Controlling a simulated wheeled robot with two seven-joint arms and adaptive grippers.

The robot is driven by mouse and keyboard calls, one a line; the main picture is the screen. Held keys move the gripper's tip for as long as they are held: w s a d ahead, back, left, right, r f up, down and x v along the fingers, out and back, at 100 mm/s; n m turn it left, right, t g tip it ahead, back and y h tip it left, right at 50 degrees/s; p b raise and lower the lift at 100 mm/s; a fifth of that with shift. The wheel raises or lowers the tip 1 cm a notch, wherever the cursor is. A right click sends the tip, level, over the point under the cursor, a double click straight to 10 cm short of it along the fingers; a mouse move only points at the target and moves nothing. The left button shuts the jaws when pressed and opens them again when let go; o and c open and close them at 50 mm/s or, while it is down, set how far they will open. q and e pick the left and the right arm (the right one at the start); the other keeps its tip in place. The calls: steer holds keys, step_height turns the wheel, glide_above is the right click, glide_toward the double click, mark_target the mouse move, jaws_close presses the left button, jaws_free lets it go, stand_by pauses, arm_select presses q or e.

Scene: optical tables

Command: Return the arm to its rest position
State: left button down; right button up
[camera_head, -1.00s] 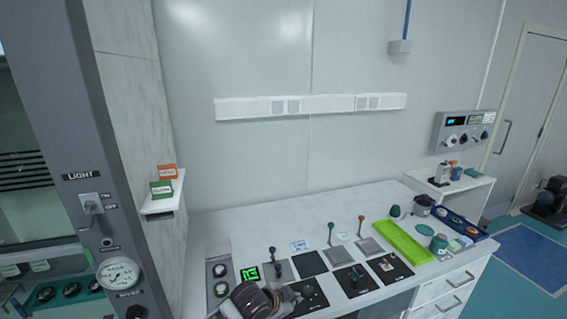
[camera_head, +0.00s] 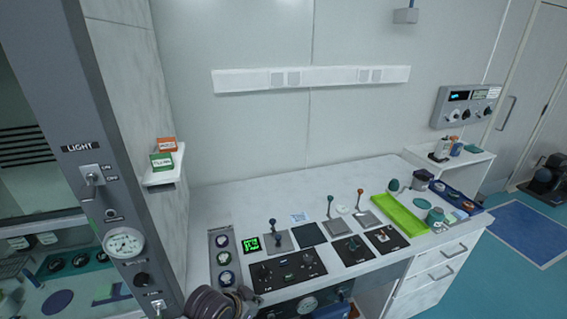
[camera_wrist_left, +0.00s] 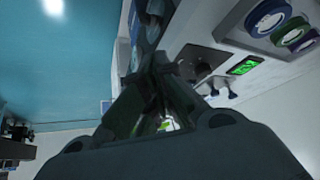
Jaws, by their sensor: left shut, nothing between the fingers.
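My left arm shows at the bottom of the head view, low in front of the table's (camera_head: 330,178) near edge. Its gripper (camera_head: 245,300) is small and partly cut off there. In the left wrist view the left gripper (camera_wrist_left: 155,75) has its fingers together and holds nothing. The table's control panels and green display (camera_wrist_left: 243,66) show beyond it, apart from the fingers. My right gripper is not in the head view.
The table carries a panel of dials (camera_head: 290,268), joysticks (camera_head: 329,205), a lime-green tray (camera_head: 399,214) and a blue tray (camera_head: 455,198). A grey post with a gauge (camera_head: 124,243) stands at the left.

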arm_select(q)
steer(key=s+a+f+n+g+y, duration=0.25)
steer(key=s+a+n, duration=0.25)
steer(key=s+a, duration=0.8)
step_height(320, 180, down, 32)
steer(key=s, duration=0.1)
steer(key=s+a+f+g, duration=0.1)
steer(key=s+a+f, duration=0.1)
steer(key=s+f, duration=0.8)
steer(key=s+a+f+g+y, duration=0.1)
steer(key=s+a+f, duration=0.2)
steer(key=s+f, duration=0.7)
steer(key=s, duration=0.3)
steer(key=shift+f, duration=0.3)
